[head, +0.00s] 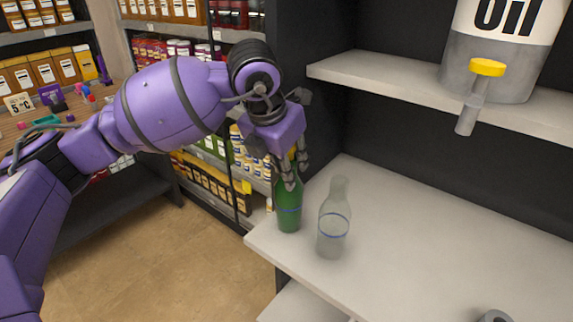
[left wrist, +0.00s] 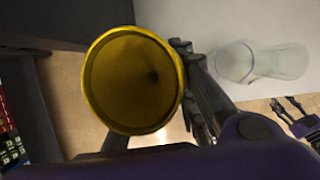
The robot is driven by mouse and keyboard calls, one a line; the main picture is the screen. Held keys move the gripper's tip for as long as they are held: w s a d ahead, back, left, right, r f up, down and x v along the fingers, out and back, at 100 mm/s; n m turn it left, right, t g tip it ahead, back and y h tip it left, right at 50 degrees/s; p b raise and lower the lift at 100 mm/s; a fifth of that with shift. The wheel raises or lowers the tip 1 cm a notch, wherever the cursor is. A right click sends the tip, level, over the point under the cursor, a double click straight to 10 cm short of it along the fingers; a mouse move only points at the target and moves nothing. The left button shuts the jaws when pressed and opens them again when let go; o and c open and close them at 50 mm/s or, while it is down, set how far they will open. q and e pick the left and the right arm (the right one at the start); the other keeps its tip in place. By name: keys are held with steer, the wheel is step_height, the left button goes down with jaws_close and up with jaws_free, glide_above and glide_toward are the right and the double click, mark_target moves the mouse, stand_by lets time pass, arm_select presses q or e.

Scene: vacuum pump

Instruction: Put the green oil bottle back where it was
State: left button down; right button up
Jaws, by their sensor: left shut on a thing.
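The green oil bottle (head: 288,208) is upright at the left end of the white counter, in the head view. My left gripper (head: 295,174) points down and is shut on its upper part; the fingers hide the neck. I cannot tell whether the base touches the counter. A yellow funnel-like cone (left wrist: 133,80) shows between the fingers in the left wrist view, its wide mouth facing the camera; it hides the green bottle there. A purple and dark part at the right edge of that view looks like my right gripper (left wrist: 290,110), too small to read.
A clear glass bottle (head: 334,222) stands just right of the green one. The white counter (head: 430,240) is mostly free to its right. A large oil container (head: 500,60) with a yellow-capped spout stands on the shelf (head: 380,75) above. Stocked shelves stand behind at left.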

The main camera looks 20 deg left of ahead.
arm_select(q)
steer(key=c, duration=1.4)
jaws_free()
steer(key=shift+r, duration=0.45)
steer(key=d+v, duration=0.1)
steer(key=v, duration=1)
steer(key=shift+a+r, duration=0.15)
steer(key=shift+a, duration=0.35)
steer(key=shift+s, duration=0.15)
